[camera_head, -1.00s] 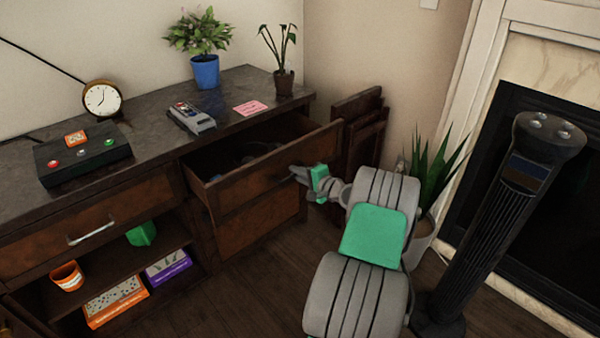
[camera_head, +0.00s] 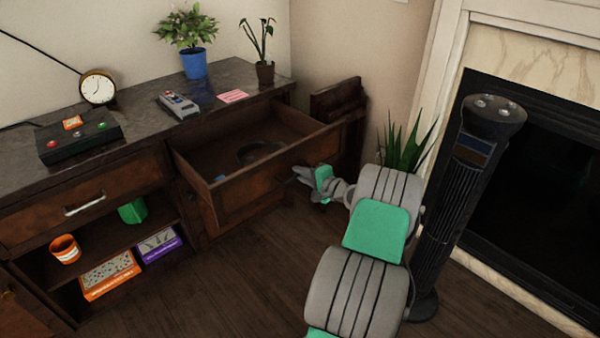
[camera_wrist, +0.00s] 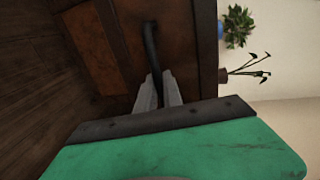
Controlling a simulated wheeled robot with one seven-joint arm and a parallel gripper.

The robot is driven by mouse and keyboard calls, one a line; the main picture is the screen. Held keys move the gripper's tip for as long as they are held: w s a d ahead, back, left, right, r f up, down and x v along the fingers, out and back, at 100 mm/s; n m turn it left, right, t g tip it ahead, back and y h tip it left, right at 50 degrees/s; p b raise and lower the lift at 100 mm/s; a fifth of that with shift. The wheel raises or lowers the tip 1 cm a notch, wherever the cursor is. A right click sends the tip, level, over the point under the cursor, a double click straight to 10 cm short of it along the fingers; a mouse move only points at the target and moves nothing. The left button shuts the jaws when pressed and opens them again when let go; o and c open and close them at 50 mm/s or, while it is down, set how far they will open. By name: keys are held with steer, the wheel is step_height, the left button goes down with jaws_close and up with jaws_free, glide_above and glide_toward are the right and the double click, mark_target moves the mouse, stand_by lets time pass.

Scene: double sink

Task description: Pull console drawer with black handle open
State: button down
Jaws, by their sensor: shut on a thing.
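The console drawer (camera_head: 252,196) on the right side of the dark wooden console stands pulled well out, with its inside in view. A dark round item and a small blue item lie in it. In the wrist view the black handle (camera_wrist: 150,45) runs up from between the fingers along the drawer front. My gripper (camera_wrist: 159,90) is shut on this black handle.
A black tower fan (camera_head: 465,190) stands right of my arm, before the fireplace. A potted plant (camera_head: 405,150) is behind my arm. Folded dark wooden furniture (camera_head: 338,100) leans by the console's right end. Floor in front of the drawer is clear.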

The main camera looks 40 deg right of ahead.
steer(key=shift+r, duration=0.35)
steer(key=c, duration=1.8)
jaws_free()
steer(key=o, duration=0.3)
steer(key=shift+f, duration=0.2)
steer(key=shift+s, duration=0.15)
steer(key=p+v, duration=0.1)
steer(key=v, duration=0.6)
steer(key=shift+s+r+p, duration=0.2)
steer(key=shift+s+p, duration=0.1)
steer(key=shift+s, duration=0.05)
